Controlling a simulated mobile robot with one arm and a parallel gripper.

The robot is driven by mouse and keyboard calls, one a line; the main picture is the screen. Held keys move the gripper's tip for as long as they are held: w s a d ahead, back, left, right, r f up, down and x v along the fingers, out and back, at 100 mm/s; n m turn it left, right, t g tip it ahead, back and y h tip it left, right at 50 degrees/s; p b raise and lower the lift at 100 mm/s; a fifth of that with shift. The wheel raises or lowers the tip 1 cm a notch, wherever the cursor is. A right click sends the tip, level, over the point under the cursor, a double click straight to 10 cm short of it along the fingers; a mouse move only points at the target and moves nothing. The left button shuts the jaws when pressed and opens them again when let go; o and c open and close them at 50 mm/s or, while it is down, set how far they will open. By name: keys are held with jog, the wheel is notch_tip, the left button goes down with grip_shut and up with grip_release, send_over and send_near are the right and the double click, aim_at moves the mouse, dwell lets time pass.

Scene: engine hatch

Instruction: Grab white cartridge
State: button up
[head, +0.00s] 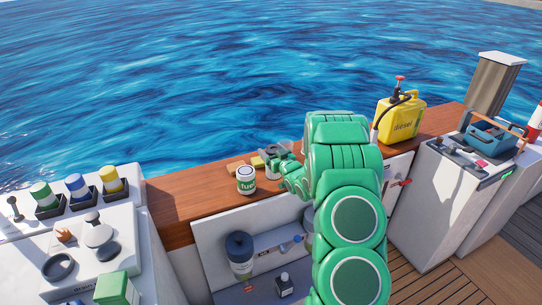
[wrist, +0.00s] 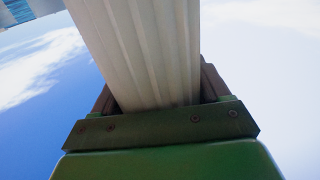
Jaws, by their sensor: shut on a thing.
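A white ribbed body, which I take to be the white cartridge (wrist: 150,50), fills the middle of the wrist view. It stands between the jaws of my gripper (wrist: 158,105), which is shut on it. A small white part (head: 271,173) shows below the gripper, probably the held cartridge. My green arm hides much of this area. I cannot tell whether the cartridge still touches the ledge.
The wooden ledge (head: 190,205) runs along the water, with small tan blocks (head: 235,166) behind the fuel can. A yellow diesel can (head: 400,118) stands to the right. Below the ledge, an open hatch holds a dark-topped canister (head: 240,255) and a small bottle (head: 284,285).

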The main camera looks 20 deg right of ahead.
aim_at(273, 151)
jog(key=s+r, duration=0.1)
jog(key=r, duration=0.1)
jog(key=s+r, duration=0.2)
jog(key=shift+a, duration=0.4)
jog(key=s+a+r, duration=0.2)
jog(key=s+r, duration=0.1)
jog(key=s, duration=0.5)
jog(key=shift+s+a+r, duration=0.25)
jog(key=shift+r, duration=0.1)
